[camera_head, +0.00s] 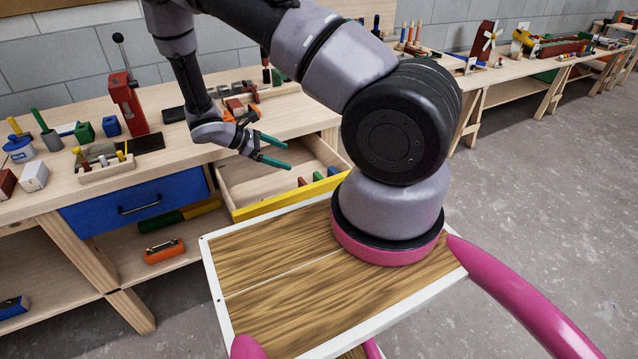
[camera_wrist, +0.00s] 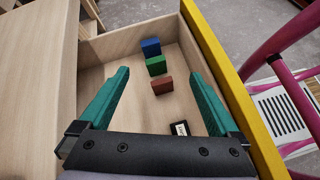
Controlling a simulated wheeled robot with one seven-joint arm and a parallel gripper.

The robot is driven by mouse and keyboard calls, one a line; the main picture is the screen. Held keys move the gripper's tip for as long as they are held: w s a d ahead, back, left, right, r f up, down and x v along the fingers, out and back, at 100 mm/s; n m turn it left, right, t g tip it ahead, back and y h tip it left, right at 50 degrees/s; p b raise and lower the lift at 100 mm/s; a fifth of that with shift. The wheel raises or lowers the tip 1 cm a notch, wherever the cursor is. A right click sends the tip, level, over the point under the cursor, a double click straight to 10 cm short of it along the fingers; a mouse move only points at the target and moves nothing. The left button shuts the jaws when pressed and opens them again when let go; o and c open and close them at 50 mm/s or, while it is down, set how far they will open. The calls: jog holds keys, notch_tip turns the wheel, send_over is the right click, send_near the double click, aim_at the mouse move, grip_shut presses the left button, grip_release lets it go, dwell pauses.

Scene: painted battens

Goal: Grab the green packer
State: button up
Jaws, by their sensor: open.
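The green packer (camera_wrist: 156,66) is a small upright block in an open drawer, between a blue block (camera_wrist: 151,47) and a red block (camera_wrist: 163,85). In the head view the green packer (camera_head: 317,176) shows near the drawer's yellow front. My gripper (camera_wrist: 159,73) has teal fingers spread wide and empty. In the head view my gripper (camera_head: 288,155) hangs over the open drawer (camera_head: 285,200), above and to the left of the blocks. In the wrist view the green packer appears between the fingertips and beyond them. It is not touched.
A black piece with a white label (camera_wrist: 181,129) lies in the drawer near the right finger. The drawer's walls and yellow front (camera_wrist: 222,55) enclose the blocks. The workbench (camera_head: 180,150) holds a red press (camera_head: 127,103), a green cube (camera_head: 85,131) and several other items.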

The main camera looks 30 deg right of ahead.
aim_at(316, 177)
jog(key=f+n+h, duration=0.1)
jog(key=f, duration=0.2)
jog(key=d+f+n+t, duration=0.1)
jog(key=f+n, duration=0.1)
jog(key=f, duration=0.1)
jog(key=s+d+f+n+t+h, duration=0.1)
jog(key=f, duration=0.2)
jog(key=shift+f+n+h, duration=0.1)
jog(key=shift+n+h, duration=0.2)
jog(key=x, duration=0.4)
jog(key=shift+d+f, duration=0.15)
jog(key=shift+d, duration=0.2)
jog(key=x, duration=0.6)
jog(key=shift+w, duration=0.3)
jog(key=shift+r, duration=0.2)
jog(key=c, duration=1.4)
